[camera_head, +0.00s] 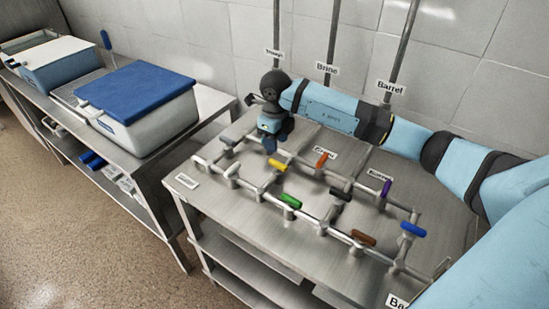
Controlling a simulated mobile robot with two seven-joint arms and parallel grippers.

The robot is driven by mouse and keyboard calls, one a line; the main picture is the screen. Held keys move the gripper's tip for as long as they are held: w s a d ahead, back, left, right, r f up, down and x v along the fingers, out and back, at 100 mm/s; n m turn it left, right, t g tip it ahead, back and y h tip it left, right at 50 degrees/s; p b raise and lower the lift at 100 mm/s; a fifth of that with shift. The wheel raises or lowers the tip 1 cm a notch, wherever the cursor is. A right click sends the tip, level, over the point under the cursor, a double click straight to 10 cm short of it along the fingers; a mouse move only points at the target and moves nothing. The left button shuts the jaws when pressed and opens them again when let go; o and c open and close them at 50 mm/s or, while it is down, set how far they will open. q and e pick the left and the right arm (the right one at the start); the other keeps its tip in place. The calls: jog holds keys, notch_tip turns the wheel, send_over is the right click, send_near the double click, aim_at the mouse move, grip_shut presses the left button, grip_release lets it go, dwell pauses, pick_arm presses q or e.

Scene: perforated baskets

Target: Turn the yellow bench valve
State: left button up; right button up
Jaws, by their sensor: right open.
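The yellow bench valve (278,164) is a short yellow handle on the pipework of the steel bench (250,207). It lies in the back-left part of the valve group. My right gripper (270,146) comes in from the right on a blue arm and points down just above and behind the yellow handle. It is open and nothing shows between its fingers. A small gap seems to separate it from the handle, though touching cannot be ruled out. My left gripper is not in view.
Other valves stand close by: green (290,201), orange (321,159), black (340,193), purple (386,187), brown (363,237) and blue (412,229), plus white handles at left. Vertical pipes stand at the wall. A blue-lidded tub (137,105) is on the left table.

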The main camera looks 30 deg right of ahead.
aim_at(276, 161)
notch_tip(276, 161, down, 8)
jog(key=shift+r+p, duration=0.2)
jog(key=shift+p, duration=0.15)
grip_shut()
